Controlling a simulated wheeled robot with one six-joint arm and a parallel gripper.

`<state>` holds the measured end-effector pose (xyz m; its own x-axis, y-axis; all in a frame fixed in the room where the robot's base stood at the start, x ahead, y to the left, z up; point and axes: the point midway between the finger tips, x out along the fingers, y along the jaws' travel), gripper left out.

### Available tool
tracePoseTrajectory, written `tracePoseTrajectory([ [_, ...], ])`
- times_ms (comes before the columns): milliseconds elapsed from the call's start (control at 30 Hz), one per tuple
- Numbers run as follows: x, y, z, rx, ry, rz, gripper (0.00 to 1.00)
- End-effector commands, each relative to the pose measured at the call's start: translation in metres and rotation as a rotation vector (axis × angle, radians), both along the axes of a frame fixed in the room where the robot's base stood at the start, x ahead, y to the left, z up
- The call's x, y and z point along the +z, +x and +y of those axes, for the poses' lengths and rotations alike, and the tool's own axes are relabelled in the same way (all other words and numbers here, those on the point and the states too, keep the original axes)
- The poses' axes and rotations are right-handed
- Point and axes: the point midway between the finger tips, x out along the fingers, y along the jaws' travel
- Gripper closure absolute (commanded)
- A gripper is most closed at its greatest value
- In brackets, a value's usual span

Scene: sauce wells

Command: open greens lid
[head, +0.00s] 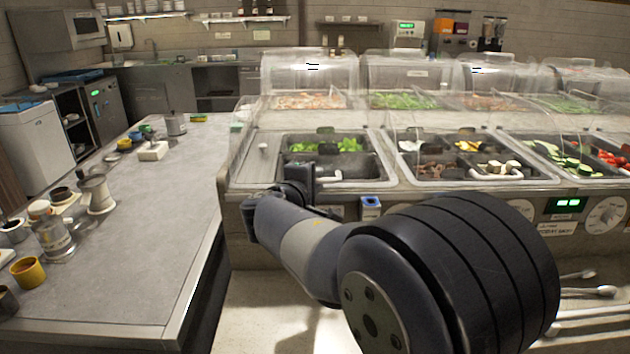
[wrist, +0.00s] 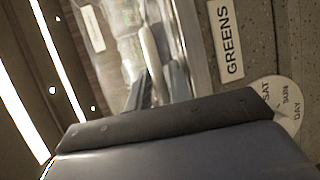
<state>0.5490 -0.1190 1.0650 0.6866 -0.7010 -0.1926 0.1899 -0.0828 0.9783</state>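The greens (head: 338,145) sit in the left front well of the salad bar, under a clear lid (head: 243,135) that looks down. The wrist view shows the GREENS label (wrist: 228,42) beside my gripper (wrist: 155,90), with dark finger parts near a pale bar (wrist: 153,50). Whether the fingers are closed on the bar is unclear, and my arm hides part of the front.
A second front well (head: 455,158) with several foods and its own handle (head: 497,176) lies to the right, under clear covers. A grey counter (head: 150,225) with cups and jars stands at left. A dial with day names (wrist: 280,105) is beside the label in the wrist view.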

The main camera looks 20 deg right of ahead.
Motion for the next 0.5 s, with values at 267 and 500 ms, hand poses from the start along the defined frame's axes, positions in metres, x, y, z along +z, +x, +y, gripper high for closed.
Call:
tracePoseTrajectory([
  [267, 0.0000, -0.0001, 0.0001, 0.000, 0.000, 0.000, 1.00],
  [500, 0.0000, -0.0003, 0.0001, 0.000, 0.000, 0.000, 1.00],
])
